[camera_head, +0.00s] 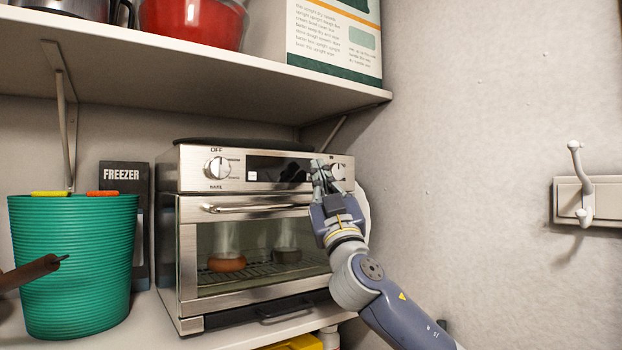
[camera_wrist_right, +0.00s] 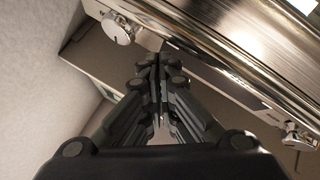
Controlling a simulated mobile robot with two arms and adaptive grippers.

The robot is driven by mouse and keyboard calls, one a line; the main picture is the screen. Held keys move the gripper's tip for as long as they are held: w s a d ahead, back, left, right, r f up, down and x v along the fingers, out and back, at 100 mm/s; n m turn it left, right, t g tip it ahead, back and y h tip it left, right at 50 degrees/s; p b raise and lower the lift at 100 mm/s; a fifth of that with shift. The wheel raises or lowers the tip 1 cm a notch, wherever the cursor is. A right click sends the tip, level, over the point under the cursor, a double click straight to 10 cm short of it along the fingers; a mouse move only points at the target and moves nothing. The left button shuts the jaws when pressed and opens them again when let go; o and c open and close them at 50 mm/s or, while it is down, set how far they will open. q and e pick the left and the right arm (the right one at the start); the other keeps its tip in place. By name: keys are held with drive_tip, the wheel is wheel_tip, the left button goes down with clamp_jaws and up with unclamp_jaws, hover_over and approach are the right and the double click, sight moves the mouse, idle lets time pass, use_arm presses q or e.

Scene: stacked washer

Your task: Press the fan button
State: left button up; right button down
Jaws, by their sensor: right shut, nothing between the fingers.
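The steel toaster oven (camera_head: 185,215) stands on the lower shelf. Its control panel has a left knob (camera_head: 217,167), a dark display (camera_head: 290,172) with a small white square (camera_head: 252,176) at its lower left, and a right knob (camera_head: 338,171). I cannot tell which control is the fan button. My right gripper (camera_head: 319,170) is shut and empty in front of the panel, just left of the right knob. The right wrist view shows its closed fingertips (camera_wrist_right: 158,65) near the panel (camera_wrist_right: 215,60), between two knobs (camera_wrist_right: 118,27); contact cannot be told. My left gripper is out of view.
A green ribbed bin (camera_head: 72,260) stands left of the oven, with a dark brown rod (camera_head: 30,271) in front of it. An upper shelf (camera_head: 200,75) overhangs the oven. A wall hook (camera_head: 585,195) is at right. The oven door handle (camera_head: 255,208) sticks out below the panel.

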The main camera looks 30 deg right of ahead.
drive_tip(key=shift+w, duration=0.25)
idle(0.4)
drive_tip(key=shift+w, duration=0.25)
drive_tip(key=shift+w+a, duration=0.1)
drive_tip(key=shift+w, duration=0.1)
idle(0.5)
drive_tip(key=shift+s+b, duration=0.1)
drive_tip(key=shift+b, duration=0.2)
drive_tip(key=shift+s, duration=0.65)
drive_tip(key=s+b, duration=0.2)
drive_tip(key=s, duration=0.4)
drive_tip(key=shift+d, duration=0.35)
idle(0.7)
